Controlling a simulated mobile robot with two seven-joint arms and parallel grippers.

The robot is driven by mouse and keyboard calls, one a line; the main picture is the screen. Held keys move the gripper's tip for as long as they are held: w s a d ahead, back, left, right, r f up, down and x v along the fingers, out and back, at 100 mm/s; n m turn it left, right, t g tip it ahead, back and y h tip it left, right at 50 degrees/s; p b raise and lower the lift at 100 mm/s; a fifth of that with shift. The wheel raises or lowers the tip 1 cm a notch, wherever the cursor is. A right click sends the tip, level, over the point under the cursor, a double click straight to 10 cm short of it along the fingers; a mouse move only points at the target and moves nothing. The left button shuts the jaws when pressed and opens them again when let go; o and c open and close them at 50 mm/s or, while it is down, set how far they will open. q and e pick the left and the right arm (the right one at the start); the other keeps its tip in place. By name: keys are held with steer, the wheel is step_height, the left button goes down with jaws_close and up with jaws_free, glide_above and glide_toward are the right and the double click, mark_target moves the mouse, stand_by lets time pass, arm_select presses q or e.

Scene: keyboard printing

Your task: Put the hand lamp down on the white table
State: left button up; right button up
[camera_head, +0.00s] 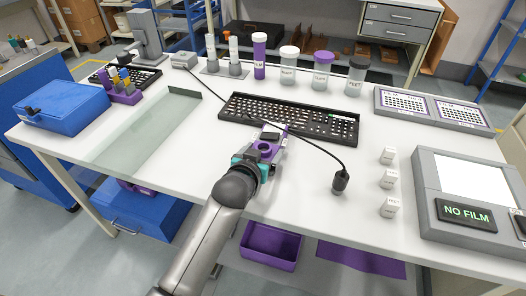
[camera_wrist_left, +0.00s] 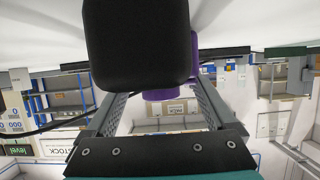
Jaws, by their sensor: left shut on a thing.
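My left gripper (camera_head: 262,157) reaches in from the front over the white table (camera_head: 185,158). It is shut on a purple and black thing, which I take to be the hand lamp (camera_head: 270,136). In the left wrist view the lamp's black block (camera_wrist_left: 138,45) fills the upper middle, with a purple part behind it, between the two grey fingers (camera_wrist_left: 157,115). The lamp is in front of the black keyboard. I cannot tell whether it touches the table top. My right gripper is not in view.
A black keyboard (camera_head: 290,118) lies just behind. A black cable runs past the gripper to a black bulb-shaped end (camera_head: 340,182). Several white cubes (camera_head: 389,179) and a grey "NO FILM" device (camera_head: 466,213) stand right. A glassy sheet (camera_head: 150,130) lies left. Bottles (camera_head: 322,70) stand at the back.

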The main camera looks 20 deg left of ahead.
arm_select(q)
steer(key=o, duration=1.2)
steer(key=shift+f, duration=0.15)
steer(key=shift+o, duration=0.7)
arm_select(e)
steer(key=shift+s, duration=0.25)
arm_select(q)
steer(key=shift+s+r, duration=0.2)
steer(key=shift+r, duration=0.1)
steer(key=p+v, duration=0.3)
steer(key=v, duration=0.7)
steer(key=shift+s+r, duration=0.1)
steer(key=shift+s+r+p, duration=0.2)
steer(key=shift+s+p, duration=0.1)
steer(key=shift+s, duration=0.3)
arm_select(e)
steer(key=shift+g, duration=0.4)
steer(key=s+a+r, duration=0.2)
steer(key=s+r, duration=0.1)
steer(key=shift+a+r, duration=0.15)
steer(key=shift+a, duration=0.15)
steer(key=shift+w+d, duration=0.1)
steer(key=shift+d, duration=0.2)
